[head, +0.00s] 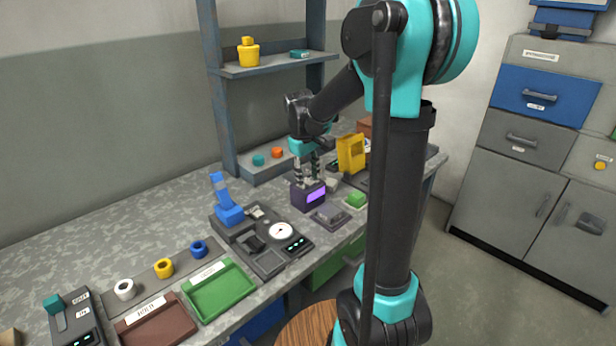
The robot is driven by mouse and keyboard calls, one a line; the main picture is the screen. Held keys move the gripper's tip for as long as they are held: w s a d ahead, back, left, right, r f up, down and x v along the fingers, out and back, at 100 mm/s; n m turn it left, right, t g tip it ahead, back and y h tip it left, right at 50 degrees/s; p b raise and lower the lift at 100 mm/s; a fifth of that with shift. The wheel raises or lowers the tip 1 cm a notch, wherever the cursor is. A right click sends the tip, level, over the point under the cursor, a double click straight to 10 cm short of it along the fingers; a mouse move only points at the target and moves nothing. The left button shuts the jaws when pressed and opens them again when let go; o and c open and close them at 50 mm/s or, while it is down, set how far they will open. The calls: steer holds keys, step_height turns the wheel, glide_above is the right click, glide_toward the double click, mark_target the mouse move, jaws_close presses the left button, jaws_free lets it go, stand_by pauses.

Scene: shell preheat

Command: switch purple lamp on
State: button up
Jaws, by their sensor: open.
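A dark purple box (303,200), which looks like the purple lamp, stands on the workbench in the head view. A bright violet panel shows on its front; I cannot tell whether it is glowing or just painted. My gripper (308,179) points down right at the top of this box, with its two fingers apart and nothing seen between them. I cannot tell whether the fingertips touch the box. A switch on the box is not clear; its top is partly hidden by the fingers.
A device with a round white dial (281,231) and a blue lever piece (228,205) stand left of the box. A grey block (330,217) lies in front. A shelf (275,65) rises behind.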

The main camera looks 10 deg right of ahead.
step_height(320, 180, up, 12)
steer(key=a, duration=0.1)
steer(key=shift+s+a, duration=0.2)
steer(key=shift+s, duration=0.25)
